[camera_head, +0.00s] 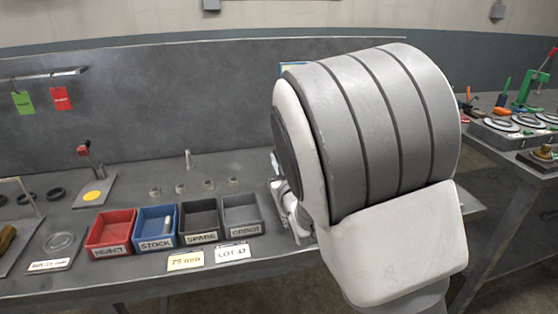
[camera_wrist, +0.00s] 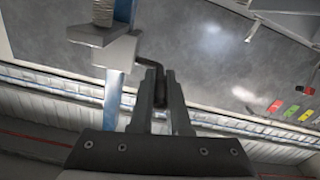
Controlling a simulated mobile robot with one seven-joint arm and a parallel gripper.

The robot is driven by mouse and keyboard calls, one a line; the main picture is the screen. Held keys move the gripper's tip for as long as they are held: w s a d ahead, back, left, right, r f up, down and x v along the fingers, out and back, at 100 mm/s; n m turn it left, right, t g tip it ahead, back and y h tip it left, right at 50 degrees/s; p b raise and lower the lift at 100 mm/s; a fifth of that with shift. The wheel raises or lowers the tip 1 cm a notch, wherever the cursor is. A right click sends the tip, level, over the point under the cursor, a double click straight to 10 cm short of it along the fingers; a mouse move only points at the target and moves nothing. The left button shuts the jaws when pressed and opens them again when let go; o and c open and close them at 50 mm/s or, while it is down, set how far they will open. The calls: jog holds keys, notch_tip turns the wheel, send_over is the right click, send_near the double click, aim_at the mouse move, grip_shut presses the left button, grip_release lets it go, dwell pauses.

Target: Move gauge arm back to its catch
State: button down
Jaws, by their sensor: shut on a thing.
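In the wrist view my gripper (camera_wrist: 160,76) is shut on the dark bent rod (camera_wrist: 148,63), which I take to be the gauge arm. Its end runs down between the two fingers. The rod comes out of a light grey block (camera_wrist: 116,52) beside a blue upright (camera_wrist: 123,12). A pale ribbed cylinder (camera_wrist: 103,12) stands at the block's far end. I cannot make out the catch. In the head view my own arm covers the gripper and the gauge.
In the head view a red bin (camera_head: 111,247), blue bin (camera_head: 141,244) and two grey bins (camera_head: 200,239) (camera_head: 242,228) stand in a row on the grey bench (camera_head: 60,295). Small fittings stand behind them. Another bench (camera_head: 520,150) with round plates is at the right.

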dwell(0.9)
notch_tip(320, 180, up, 10)
jog(key=p, duration=0.4)
jog(key=shift+r, duration=0.15)
jog(key=c, duration=1.1)
grip_release()
jog(key=shift+o, duration=1.1)
jog(key=shift+s, duration=0.1)
